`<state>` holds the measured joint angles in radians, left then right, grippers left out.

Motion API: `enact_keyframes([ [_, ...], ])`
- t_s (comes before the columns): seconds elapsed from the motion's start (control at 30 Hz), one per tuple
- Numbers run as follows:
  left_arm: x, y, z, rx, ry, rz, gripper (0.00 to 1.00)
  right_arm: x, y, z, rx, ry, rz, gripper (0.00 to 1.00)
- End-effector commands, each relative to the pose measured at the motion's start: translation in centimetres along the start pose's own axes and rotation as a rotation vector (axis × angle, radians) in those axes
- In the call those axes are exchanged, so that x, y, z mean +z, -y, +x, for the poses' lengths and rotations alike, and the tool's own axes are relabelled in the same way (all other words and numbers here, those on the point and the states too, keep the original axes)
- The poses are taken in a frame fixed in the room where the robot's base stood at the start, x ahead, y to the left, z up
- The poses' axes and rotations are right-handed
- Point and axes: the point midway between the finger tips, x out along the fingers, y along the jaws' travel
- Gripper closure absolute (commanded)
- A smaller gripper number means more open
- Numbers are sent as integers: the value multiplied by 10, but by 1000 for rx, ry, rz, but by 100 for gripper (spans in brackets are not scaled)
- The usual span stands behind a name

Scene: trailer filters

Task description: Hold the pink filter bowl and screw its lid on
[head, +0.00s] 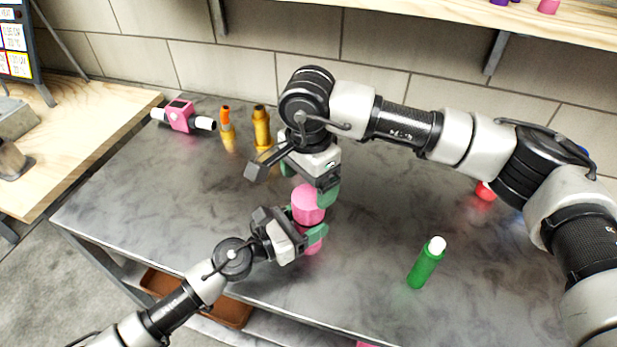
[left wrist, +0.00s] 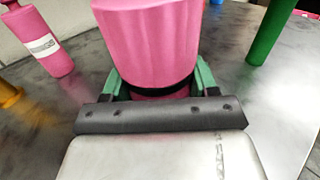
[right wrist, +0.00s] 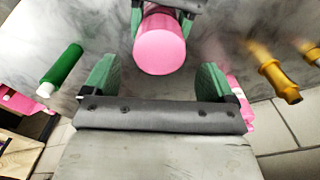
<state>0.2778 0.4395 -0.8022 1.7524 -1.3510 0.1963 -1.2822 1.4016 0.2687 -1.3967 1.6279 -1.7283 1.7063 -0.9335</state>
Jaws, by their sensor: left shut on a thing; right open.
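The pink filter bowl (head: 314,249) stands out below my left gripper (head: 304,228), which is shut on it. A wider, ribbed pink lid (head: 308,204) sits on top of the bowl. In the left wrist view the lid (left wrist: 150,45) is above a black ring and the green fingers. My right gripper (head: 309,182) is open just above the lid, pointing down. In the right wrist view the round pink top (right wrist: 160,52) lies ahead between the open green fingers, apart from both. I cannot tell how tightly the lid is seated.
A red object (head: 485,191) is partly behind my right arm. The grey tabletop's front left (head: 150,210) is clear.

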Motion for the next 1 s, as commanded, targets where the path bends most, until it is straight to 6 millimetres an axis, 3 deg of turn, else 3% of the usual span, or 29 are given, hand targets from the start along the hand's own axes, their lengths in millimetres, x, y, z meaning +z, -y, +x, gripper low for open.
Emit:
enact_keyframes([
  [0.2,0,0,0,0,0,-1,100,0,0,-13,1,-1,-162,13],
  [0.57,0,0,0,0,0,-1,100,0,0,-11,2,1,-168,13],
  [1.0,0,0,0,0,0,-1,100,0,-1,48,4,2,-167,13],
])
